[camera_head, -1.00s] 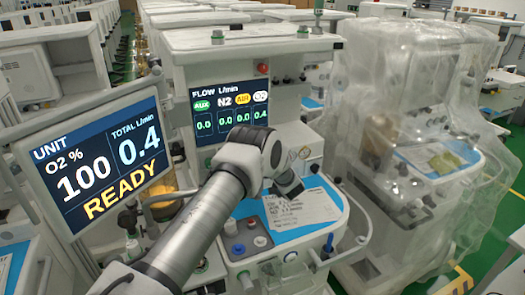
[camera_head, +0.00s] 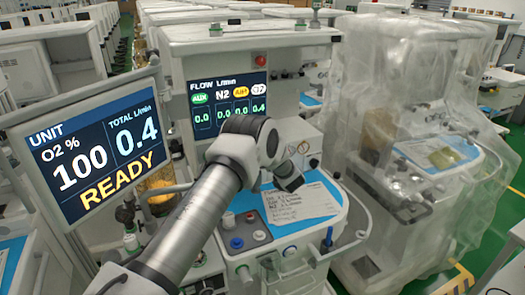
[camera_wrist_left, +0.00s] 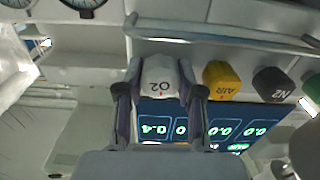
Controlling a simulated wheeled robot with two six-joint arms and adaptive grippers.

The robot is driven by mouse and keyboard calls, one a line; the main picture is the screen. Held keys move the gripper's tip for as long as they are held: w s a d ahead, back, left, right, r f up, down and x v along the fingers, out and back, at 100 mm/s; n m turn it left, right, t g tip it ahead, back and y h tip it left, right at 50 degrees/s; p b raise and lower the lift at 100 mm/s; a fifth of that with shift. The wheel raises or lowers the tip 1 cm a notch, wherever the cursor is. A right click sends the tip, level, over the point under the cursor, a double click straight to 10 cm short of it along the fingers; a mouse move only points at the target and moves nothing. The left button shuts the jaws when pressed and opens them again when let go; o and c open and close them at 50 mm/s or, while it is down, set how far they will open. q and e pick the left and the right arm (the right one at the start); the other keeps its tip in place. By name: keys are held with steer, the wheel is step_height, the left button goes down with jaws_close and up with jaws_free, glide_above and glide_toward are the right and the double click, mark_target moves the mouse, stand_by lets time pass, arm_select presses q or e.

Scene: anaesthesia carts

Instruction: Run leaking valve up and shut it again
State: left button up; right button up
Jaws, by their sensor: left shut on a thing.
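My left gripper (camera_wrist_left: 158,68) is shut on the white O2 knob (camera_wrist_left: 161,84), one finger on each side, in the left wrist view. The yellow AIR knob (camera_wrist_left: 221,81), the black N2 knob (camera_wrist_left: 272,85) and part of a green knob (camera_wrist_left: 312,89) sit to its right. In the head view my left arm hides the knobs and most of the gripper (camera_head: 289,178). The flow display (camera_head: 229,104) reads 0.4 for O2 and 0.0 for the others. The unit screen (camera_head: 88,158) reads O2 100 %, total 0.4, READY. My right gripper is not in view.
A metal rail (camera_wrist_left: 220,35) runs beside the knobs in the wrist view, with gauges (camera_wrist_left: 85,4) at the top left. A paper card (camera_head: 300,204) lies on the cart's blue work surface (camera_head: 328,185). A plastic-covered cart (camera_head: 405,130) stands to the right.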

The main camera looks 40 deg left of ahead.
arm_select(q)
steer(key=n+b, duration=0.5)
steer(key=b, duration=0.2)
steer(key=n+b, duration=0.5)
steer(key=b, duration=0.2)
steer(key=n+b, duration=0.5)
steer(key=b, duration=0.2)
steer(key=shift+a+f+n, duration=0.1)
steer(key=shift+f+n, duration=0.15)
steer(key=shift+n, duration=0.15)
steer(key=shift+r+n+b, duration=0.15)
steer(key=shift+n+b, duration=0.65)
steer(key=shift+b, duration=0.1)
steer(key=shift+r, duration=0.15)
steer(key=shift+w, duration=0.1)
steer(key=o, duration=0.9)
steer(key=shift+w, duration=0.1)
steer(key=v, duration=1.2)
